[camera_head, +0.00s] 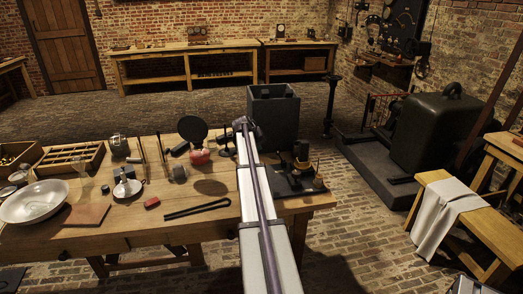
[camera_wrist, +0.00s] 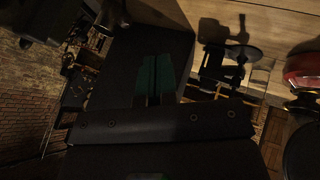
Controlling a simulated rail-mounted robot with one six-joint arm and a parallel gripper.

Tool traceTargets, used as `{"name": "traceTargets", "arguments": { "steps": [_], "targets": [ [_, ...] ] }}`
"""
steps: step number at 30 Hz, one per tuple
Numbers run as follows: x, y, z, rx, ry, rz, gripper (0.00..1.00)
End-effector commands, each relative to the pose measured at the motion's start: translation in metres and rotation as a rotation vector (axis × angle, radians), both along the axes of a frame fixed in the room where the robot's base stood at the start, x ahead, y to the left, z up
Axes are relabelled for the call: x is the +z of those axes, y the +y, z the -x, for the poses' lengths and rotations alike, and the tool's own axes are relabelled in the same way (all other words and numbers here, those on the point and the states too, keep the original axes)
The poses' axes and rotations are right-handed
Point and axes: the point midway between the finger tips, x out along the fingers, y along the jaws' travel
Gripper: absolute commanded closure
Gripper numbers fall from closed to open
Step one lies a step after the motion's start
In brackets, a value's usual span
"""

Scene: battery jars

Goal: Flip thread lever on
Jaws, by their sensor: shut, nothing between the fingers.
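My gripper (camera_head: 243,126) is at the far end of my arm, above the back right part of the workbench (camera_head: 115,226), beside the dark grey box (camera_head: 274,108). In the wrist view its two greenish fingers (camera_wrist: 156,76) lie side by side, shut and empty, in front of a large dark surface. I cannot pick out the thread lever for certain in either view. A dark apparatus with brass-coloured parts (camera_head: 301,160) stands on a black base at the bench's right end, partly behind my arm. The wrist view is very dark, so contact with anything cannot be told.
A round black disc on a stand (camera_head: 192,128) and a red object (camera_head: 200,157) stand left of my gripper. Black tongs (camera_head: 197,208), a red block (camera_head: 152,203) and a metal bowl (camera_head: 33,202) lie on the bench. A large black machine (camera_head: 436,130) stands at right.

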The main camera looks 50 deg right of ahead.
Motion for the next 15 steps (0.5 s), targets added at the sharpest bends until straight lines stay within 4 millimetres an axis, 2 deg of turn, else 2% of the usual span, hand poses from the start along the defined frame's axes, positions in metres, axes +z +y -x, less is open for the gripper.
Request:
{"name": "traceTargets", "arguments": {
  "steps": [1, 11, 15],
  "targets": [
    [-0.015, -0.006, -0.001, -0.001, -0.001, 0.0, 1.0],
    [-0.075, -0.048, -0.007, -0.002, -0.001, -0.002, 1.0],
    [-0.068, -0.07, 0.006, -0.003, 0.001, -0.001, 1.0]
  ]
}}
